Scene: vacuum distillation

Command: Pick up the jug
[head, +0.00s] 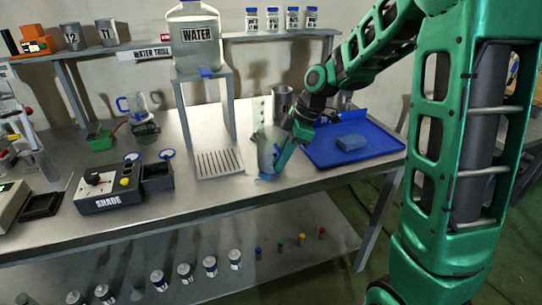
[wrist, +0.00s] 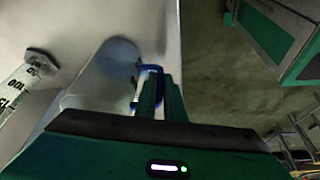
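The jug (head: 267,152) is clear with a bluish tint and is at the front edge of the steel table, right of the slotted drain plate. In the wrist view the jug (wrist: 88,88) fills the left of centre, with its blue handle (wrist: 150,68) at the fingers. My gripper (head: 284,152) is at the jug's right side. In the wrist view the fingers of my gripper (wrist: 161,95) are close together on the handle. Part of the handle is hidden by the fingers. I cannot tell whether the jug's base touches the table.
The drain plate (head: 218,163) and a stand with the water tank (head: 196,45) are to the left. A metal cylinder (head: 282,102) stands behind. Another blue-handled vessel (head: 133,105) is further left.

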